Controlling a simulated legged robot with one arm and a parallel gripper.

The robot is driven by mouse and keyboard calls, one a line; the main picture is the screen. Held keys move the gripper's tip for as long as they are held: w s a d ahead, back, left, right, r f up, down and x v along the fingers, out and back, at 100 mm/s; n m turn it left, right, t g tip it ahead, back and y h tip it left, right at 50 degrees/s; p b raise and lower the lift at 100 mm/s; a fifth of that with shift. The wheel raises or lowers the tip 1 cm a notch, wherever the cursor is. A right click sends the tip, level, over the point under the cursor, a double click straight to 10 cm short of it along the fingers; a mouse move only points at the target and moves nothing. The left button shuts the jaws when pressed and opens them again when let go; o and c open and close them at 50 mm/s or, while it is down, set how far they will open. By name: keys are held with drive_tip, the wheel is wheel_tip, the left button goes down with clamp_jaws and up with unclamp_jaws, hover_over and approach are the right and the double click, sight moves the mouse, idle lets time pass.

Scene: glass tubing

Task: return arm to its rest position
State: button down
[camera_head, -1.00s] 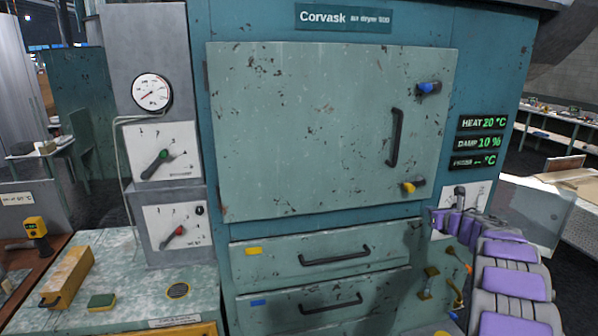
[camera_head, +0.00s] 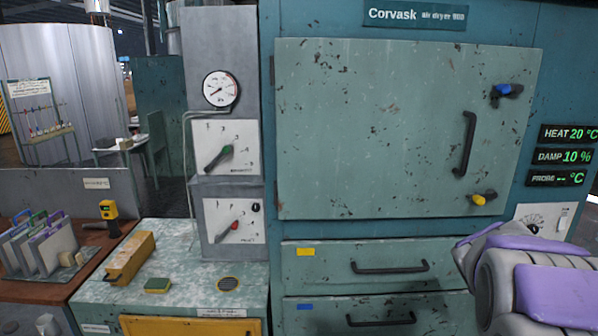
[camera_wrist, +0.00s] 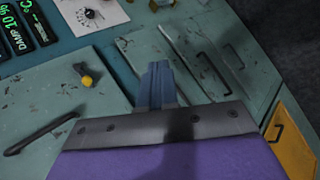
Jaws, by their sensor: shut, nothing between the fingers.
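My gripper (camera_wrist: 157,84) shows in the wrist view with its blue-grey fingers together and nothing between them. It is in front of the teal air dryer, whose shut door (camera_wrist: 55,105) and drawer fronts (camera_wrist: 195,60) lie beyond the fingers. In the head view my grey arm with purple pads (camera_head: 555,290) fills the lower right corner, in front of the dryer's lower right part. I cannot make out the fingertips in that view.
The dryer door (camera_head: 400,130) and two drawers (camera_head: 365,263) are shut, with handles sticking out. A rack of panels (camera_head: 40,245) stands farther left.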

drive_tip(key=s+a+f+m+g+y+b, duration=0.1)
drive_tip(key=s+a+f+m+g+y, duration=0.1)
drive_tip(key=s+a, duration=0.7)
drive_tip(key=s+a+f+m+g+y+b, duration=0.1)
drive_tip(key=s+a+f+m+g+y, duration=0.1)
drive_tip(key=s+a+f, duration=0.5)
drive_tip(key=s+a+f+m+g+y+b, duration=0.1)
drive_tip(key=s+a+f+m+g+y, duration=0.2)
drive_tip(key=s+a, duration=0.8)
drive_tip(key=s+f+m+g, duration=0.1)
drive_tip(key=s+f+m, duration=0.1)
drive_tip(key=s, duration=0.4)
drive_tip(key=shift+a, duration=0.3)
